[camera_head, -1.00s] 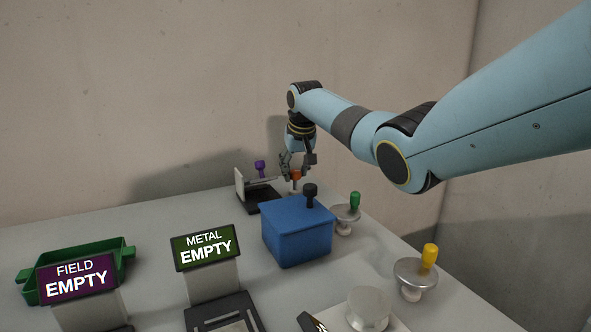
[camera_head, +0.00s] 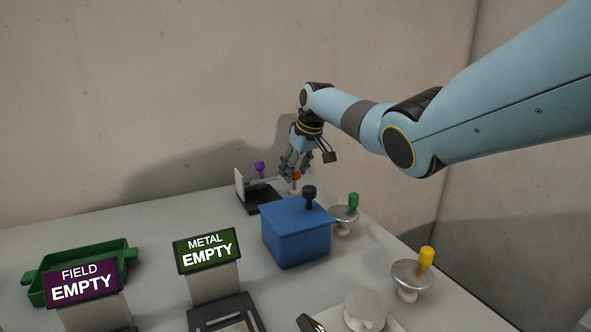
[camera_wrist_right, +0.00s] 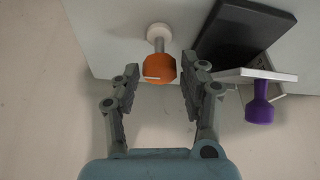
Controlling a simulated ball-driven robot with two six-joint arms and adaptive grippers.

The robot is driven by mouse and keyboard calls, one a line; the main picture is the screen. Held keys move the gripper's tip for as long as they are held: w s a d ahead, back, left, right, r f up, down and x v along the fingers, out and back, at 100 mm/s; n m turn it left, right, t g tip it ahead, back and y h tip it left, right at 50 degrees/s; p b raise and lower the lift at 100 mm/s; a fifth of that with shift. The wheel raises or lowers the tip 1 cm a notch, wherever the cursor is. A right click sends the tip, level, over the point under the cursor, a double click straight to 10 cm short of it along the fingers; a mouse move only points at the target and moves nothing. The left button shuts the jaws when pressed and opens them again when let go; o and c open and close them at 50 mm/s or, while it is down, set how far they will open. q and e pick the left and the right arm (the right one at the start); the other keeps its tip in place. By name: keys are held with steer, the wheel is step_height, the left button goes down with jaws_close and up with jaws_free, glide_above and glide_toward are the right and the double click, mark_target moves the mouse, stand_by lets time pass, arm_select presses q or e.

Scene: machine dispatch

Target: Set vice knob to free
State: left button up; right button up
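An orange knob (camera_head: 296,175) on a pale round base stands at the far right edge of the table. In the right wrist view the orange knob (camera_wrist_right: 159,68) bears a white line. My right gripper (camera_head: 294,168) is at this knob. In the wrist view the open fingers of my right gripper (camera_wrist_right: 160,85) lie on either side of the knob, with gaps visible. A purple knob (camera_head: 260,168) shows behind a black device with a pale upright plate (camera_head: 240,185); it also shows in the wrist view (camera_wrist_right: 259,106). No label tells which knob is the vice's. My left gripper is out of view.
A blue box (camera_head: 296,241) with a black knob (camera_head: 309,195) stands in front. Green (camera_head: 353,201) and yellow (camera_head: 426,258) knobs line the right edge. Signs read "METAL EMPTY" (camera_head: 207,250) and "FIELD EMPTY" (camera_head: 82,282). A green tray (camera_head: 100,254) lies left.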

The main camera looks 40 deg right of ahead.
steer(key=shift+o, duration=0.9)
steer(key=v, duration=1.2)
